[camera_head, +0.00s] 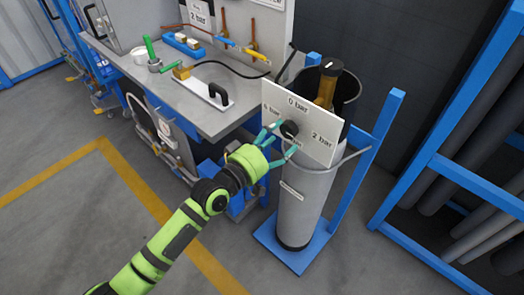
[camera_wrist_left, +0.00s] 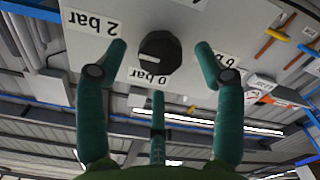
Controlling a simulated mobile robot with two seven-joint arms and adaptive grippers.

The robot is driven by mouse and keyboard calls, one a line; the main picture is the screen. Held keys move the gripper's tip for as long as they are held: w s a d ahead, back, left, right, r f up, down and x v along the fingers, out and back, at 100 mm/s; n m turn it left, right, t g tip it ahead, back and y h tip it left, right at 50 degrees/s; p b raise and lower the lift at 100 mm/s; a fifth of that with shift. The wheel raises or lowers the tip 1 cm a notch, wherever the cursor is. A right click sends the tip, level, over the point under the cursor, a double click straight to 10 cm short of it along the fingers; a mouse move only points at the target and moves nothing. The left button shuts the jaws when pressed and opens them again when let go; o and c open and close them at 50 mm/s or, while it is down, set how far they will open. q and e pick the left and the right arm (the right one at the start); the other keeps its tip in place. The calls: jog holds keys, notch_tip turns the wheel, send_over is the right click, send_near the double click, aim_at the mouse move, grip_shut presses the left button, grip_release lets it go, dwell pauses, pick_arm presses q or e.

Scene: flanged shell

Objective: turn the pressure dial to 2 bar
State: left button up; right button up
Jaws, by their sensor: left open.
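The pressure dial is a round black knob (camera_head: 289,129) on a white plate (camera_head: 315,128) in front of a grey cylinder. The plate carries "0 bar" at the top, "2 bar" at the right and another label at the left, partly hidden. In the left wrist view, upside down, the knob (camera_wrist_left: 160,52) shows a white mark on its side towards "0 bar" and "2 bar"; its exact setting is hard to tell. My left gripper (camera_head: 284,140) is open, its teal fingers spread around the knob, with gaps visible on both sides. My right gripper is not in view.
The grey cylinder (camera_head: 303,200) stands in a blue frame (camera_head: 371,150). A workbench (camera_head: 205,112) with a black-handled plate and small items is at the left. A blue rack (camera_head: 455,175) with grey tubes is at the right. Floor in front is clear.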

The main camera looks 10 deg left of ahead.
pick_arm(q)
jog(key=v, duration=0.8)
jog(key=s+a+f+g+y, duration=0.2)
jog(key=s+a+f+y, duration=0.15)
jog(key=f, duration=0.85)
jog(key=s+a+f+g+y, duration=0.2)
jog(key=a+f, duration=0.2)
jog(key=f, duration=0.7)
jog(key=s+a+f+g+y, duration=0.1)
jog(key=s+a+f+y, duration=0.2)
jog(key=f, duration=0.9)
jog(key=s+a+f+m+g, duration=0.1)
jog(key=s+f+g, duration=0.2)
jog(key=s+f, duration=0.3)
jog(key=s+a+f+m+g+y, duration=0.1)
jog(key=s+f, duration=0.4)
jog(key=s, duration=1)
jog(key=s+a+f+m+g+y, duration=0.1)
jog(key=s+a+f+m+g, duration=0.1)
jog(key=s+f, duration=0.4)
jog(key=s+a+g, duration=0.1)
jog(key=s+g, duration=0.1)
jog(key=s, duration=0.3)
jog(key=shift+s+f+g, duration=0.2)
jog(key=shift+f+g, duration=0.1)
jog(key=shift+f, duration=0.05)
